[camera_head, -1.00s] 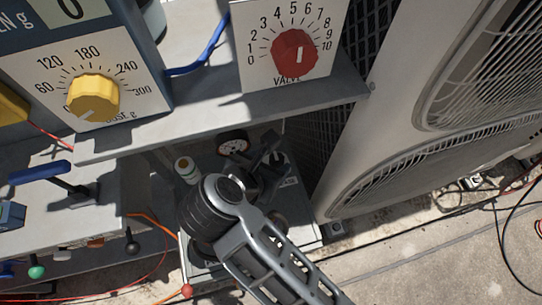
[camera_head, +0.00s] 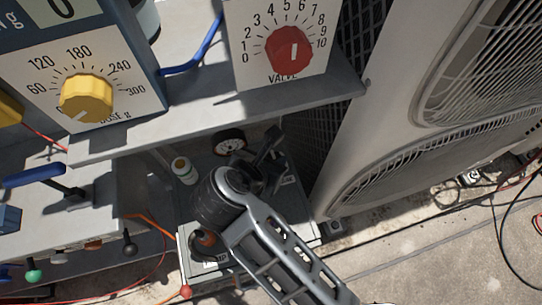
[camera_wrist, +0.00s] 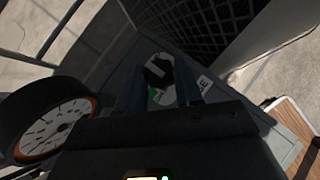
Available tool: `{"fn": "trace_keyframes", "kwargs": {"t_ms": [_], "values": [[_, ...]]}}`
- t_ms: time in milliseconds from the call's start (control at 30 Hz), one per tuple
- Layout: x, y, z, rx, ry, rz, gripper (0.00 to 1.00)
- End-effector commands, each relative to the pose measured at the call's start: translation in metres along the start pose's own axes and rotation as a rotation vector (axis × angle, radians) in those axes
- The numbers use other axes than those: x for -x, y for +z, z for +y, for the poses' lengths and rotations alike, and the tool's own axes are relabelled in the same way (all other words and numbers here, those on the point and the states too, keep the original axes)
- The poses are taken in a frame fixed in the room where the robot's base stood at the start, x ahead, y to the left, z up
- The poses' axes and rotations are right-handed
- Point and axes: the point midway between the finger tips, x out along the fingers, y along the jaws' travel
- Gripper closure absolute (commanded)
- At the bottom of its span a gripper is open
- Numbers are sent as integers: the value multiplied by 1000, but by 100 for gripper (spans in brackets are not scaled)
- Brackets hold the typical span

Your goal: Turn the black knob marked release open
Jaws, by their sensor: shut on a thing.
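The black knob (camera_wrist: 158,68) shows in the wrist view with a pale bar across its top. It sits on a round white dial with a green mark, on a grey panel. Part of a label ending in "SE" (camera_wrist: 203,84) shows just right of it. The two dark fingers of my gripper (camera_wrist: 160,84) stand on either side of the knob and are shut on it. In the head view my gripper (camera_head: 266,160) reaches down to the low grey box, and the knob is hidden behind the gripper and wrist.
A pressure gauge (camera_head: 229,141) stands close by my gripper; a round gauge (camera_wrist: 55,128) is near in the wrist view. A grey shelf (camera_head: 220,118) with a red valve knob (camera_head: 289,50) and yellow knob (camera_head: 87,98) overhangs. A condenser (camera_head: 385,140) stands at right.

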Motion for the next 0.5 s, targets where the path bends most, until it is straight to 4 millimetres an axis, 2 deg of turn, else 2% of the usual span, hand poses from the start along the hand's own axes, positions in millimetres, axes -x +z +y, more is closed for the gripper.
{"fn": "trace_keyframes", "kwargs": {"t_ms": [33,167,500], "values": [[0,0,0,0,-1,0,85],[0,0,0,0,-1,0,96],[2,2,-3,42,38,0,96]]}}
